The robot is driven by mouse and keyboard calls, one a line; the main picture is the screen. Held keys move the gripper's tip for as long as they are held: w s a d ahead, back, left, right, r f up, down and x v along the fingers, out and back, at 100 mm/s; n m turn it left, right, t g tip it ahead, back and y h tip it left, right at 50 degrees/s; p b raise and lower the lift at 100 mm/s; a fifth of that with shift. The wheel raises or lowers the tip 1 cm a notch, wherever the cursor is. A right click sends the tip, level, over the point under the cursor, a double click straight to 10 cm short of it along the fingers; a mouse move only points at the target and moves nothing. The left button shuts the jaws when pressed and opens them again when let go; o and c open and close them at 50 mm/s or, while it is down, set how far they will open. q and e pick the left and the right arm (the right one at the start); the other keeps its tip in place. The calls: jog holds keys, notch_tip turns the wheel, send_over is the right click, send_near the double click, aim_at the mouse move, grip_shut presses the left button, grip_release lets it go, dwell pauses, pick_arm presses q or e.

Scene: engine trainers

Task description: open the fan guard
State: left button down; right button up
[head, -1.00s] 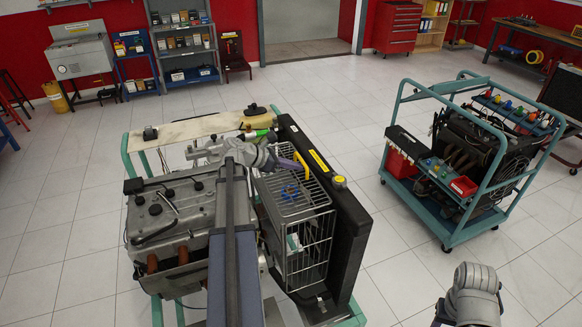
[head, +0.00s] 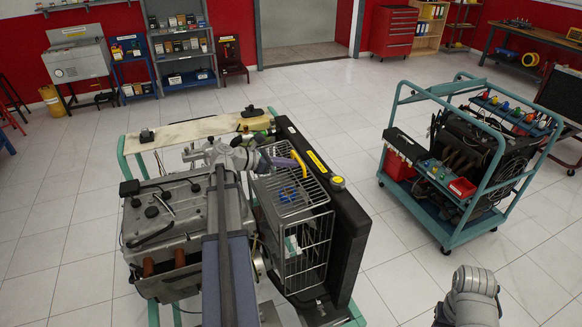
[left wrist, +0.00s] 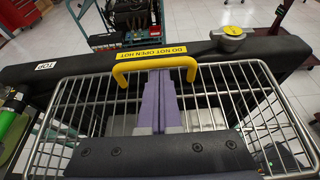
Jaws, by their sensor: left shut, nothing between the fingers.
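The fan guard is a wire cage (head: 307,243) on the inner side of the black radiator (head: 345,225), and it looks closed against it. Its yellow handle (head: 299,164) is at the top edge by the radiator. In the left wrist view the handle (left wrist: 155,62) is a yellow bar, with guard wires (left wrist: 245,95) on both sides. My left gripper (left wrist: 160,76) is shut and empty. Its purple fingertips are at the middle of the handle, just below the bar in the picture. I cannot tell whether they touch it. My right gripper is out of view.
The engine block (head: 170,225) stands left of the guard on the same teal stand. A yellow radiator cap (head: 337,183) is beside the handle. A second teal engine cart (head: 450,238) stands to the right, with free floor between.

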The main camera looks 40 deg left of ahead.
pick_arm(q)
jog(key=shift+s+a+r+t+h+b, duration=0.15)
jog(key=shift+s+r+t+h+b, duration=0.15)
jog(key=shift+t+b, duration=0.35)
jog(key=s+a+r+t+h+b, duration=0.1)
jog(key=s+t+b, duration=0.1)
jog(key=b, duration=0.2)
jog(key=s+a+r+t+h+b, duration=0.1)
jog(key=s+r+t+b, duration=0.1)
jog(key=t+b, duration=0.1)
jog(key=s+a+r+t+h+b, duration=0.1)
jog(key=s+t+h+b, duration=0.1)
jog(key=b, duration=0.3)
jog(key=shift+s+a+r+t, duration=0.15)
jog(key=shift+r+t, duration=0.15)
jog(key=shift+t, duration=0.05)
jog(key=s, duration=0.1)
jog(key=s+a, duration=0.1)
jog(key=s, duration=0.1)
jog(key=s+a, duration=0.1)
jog(key=shift+s+a+r, duration=0.15)
jog(key=shift+s+r, duration=0.1)
jog(key=shift+r, duration=0.1)
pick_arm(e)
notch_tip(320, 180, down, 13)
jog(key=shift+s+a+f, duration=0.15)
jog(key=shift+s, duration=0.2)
